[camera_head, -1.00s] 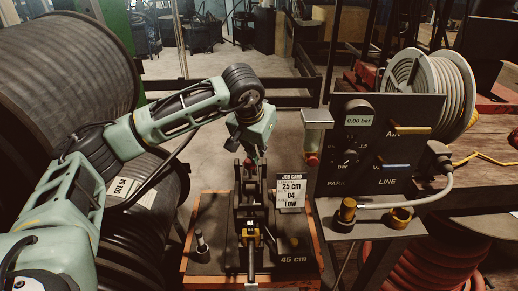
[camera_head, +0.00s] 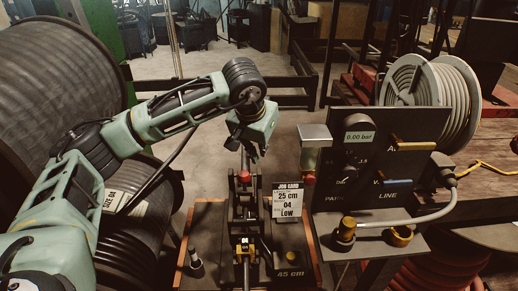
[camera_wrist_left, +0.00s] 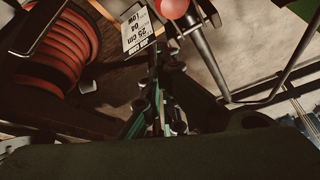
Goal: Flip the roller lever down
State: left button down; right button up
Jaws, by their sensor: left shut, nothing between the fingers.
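The crimper (camera_head: 245,215) stands on the dark, orange-edged bench board in the head view. A red ball knob (camera_head: 244,177) sits at the top of its lever, just below my left gripper (camera_head: 249,157). In the left wrist view the red knob (camera_wrist_left: 173,8) is at the top edge, with a grey rod beside it. My left gripper (camera_wrist_left: 157,105) is shut and empty, with its fingers together and apart from the knob in the wrist picture. In the head view its fingertips are small and dark, so the exact gap to the knob cannot be told. My right gripper is out of view.
A job card (camera_head: 287,201) reading 25 cm, 04, LOW stands right of the crimper. A pressure panel (camera_head: 385,150) with orange and blue handles is farther right. Large hose reels (camera_head: 65,75) fill the left. A black upright post (camera_head: 194,262) stands at the board's left.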

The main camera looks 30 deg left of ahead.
pick_arm(q)
jog(key=s+d+r+b, duration=0.1)
jog(key=s+d+r, duration=0.2)
jog(key=s+r, duration=0.2)
jog(key=s, duration=0.2)
jog(key=shift+s+r, duration=0.15)
jog(key=shift+s, duration=0.2)
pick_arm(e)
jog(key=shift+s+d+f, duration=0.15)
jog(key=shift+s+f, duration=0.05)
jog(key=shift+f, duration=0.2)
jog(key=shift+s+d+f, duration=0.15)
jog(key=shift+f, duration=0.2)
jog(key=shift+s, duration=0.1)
